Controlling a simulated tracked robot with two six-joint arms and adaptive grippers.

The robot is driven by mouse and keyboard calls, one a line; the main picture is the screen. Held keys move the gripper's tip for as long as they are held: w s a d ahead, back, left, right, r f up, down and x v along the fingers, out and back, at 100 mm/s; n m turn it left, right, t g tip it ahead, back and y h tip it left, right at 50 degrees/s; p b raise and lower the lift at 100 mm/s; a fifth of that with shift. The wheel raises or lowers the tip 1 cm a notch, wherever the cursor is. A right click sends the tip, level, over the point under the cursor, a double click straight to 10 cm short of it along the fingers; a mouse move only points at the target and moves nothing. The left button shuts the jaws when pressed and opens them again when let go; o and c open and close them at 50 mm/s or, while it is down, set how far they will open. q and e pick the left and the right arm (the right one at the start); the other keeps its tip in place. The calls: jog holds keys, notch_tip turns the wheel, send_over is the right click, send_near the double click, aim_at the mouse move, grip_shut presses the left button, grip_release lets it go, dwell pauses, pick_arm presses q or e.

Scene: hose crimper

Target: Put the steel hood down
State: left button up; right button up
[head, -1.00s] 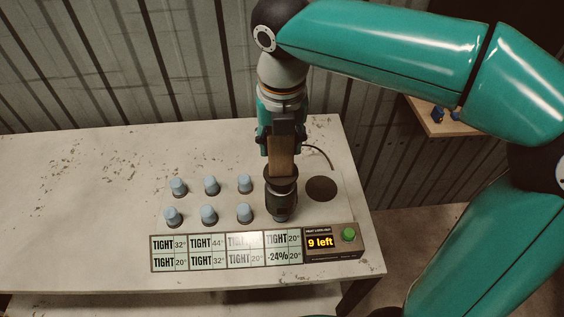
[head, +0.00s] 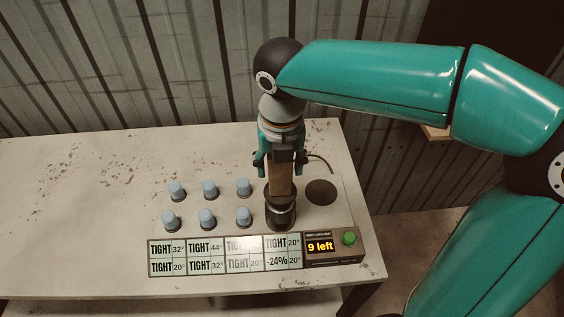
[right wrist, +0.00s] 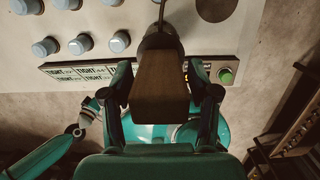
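The steel hood (head: 281,217) is a dark cylinder with a wooden block handle (head: 281,180) on top. It is upright on or just above the grey panel, right of the blue-capped fittings and left of a dark round spot (head: 321,193). I cannot tell whether its rim touches the panel. My right gripper (head: 281,160) is shut on the handle from above. In the right wrist view the handle (right wrist: 161,85) sits between both fingers, and the hood (right wrist: 158,40) is partly hidden behind it. Whatever is under the hood is hidden. My left gripper does not show.
Several blue-capped fittings (head: 208,217) stand in two rows left of the hood. In front is a display strip (head: 225,256) with TIGHT readings, a "9 left" counter (head: 320,247) and a green button (head: 349,238). The table's left part (head: 80,210) is clear.

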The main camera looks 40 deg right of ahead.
jog(key=shift+o, duration=0.3)
jog(key=shift+r, duration=0.25)
jog(key=r, duration=0.4)
jog(key=s+r+p, duration=0.1)
jog(key=r, duration=0.2)
jog(key=r+p, duration=0.1)
jog(key=r, duration=0.3)
jog(key=shift+s+a+r, duration=0.3)
jog(key=shift+a+r, duration=0.05)
jog(key=shift+a, duration=0.05)
